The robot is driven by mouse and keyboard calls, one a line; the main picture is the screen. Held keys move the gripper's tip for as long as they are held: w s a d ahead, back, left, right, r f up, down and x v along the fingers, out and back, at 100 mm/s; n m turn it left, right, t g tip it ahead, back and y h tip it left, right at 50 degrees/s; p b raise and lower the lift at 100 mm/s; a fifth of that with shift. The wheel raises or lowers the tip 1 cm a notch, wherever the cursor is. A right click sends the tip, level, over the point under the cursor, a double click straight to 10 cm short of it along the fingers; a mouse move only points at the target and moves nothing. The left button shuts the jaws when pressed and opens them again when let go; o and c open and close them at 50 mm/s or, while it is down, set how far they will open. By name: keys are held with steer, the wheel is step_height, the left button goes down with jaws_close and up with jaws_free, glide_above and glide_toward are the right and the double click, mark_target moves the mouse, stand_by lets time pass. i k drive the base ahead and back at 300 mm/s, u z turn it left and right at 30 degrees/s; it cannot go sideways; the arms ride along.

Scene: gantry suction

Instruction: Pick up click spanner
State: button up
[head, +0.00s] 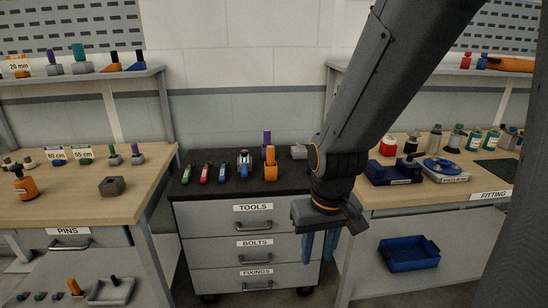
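I cannot tell for sure which item is the click spanner. Small tools with coloured handles stand on the dark top of the drawer cart (225,188) in the head view: a green one (186,174), a red one (204,173), a green and blue one (222,172), a grey and blue one (244,163), an orange one (270,172) and a purple one (266,139). My gripper (320,245) hangs pointing down in front of the cart's right side, below the level of its top. Its two blue fingers are apart with nothing seen between them.
The left wooden bench (75,205) holds small parts and a grey block (112,186). The right bench (420,203) holds bottles, a blue tray (375,172) and a blue round part (440,165). A blue bin (410,262) sits on its lower shelf. My arm hides part of the right bench.

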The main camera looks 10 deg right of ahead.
mark_target(244, 162)
steer(key=z, duration=0.25)
steer(key=i, duration=0.9)
steer(key=u, duration=0.55)
steer(key=k, duration=1.15)
steer(key=u, duration=0.9)
steer(key=i, duration=1.45)
steer(key=z, duration=1.15)
steer(key=i, duration=0.35)
steer(key=z, duration=0.25)
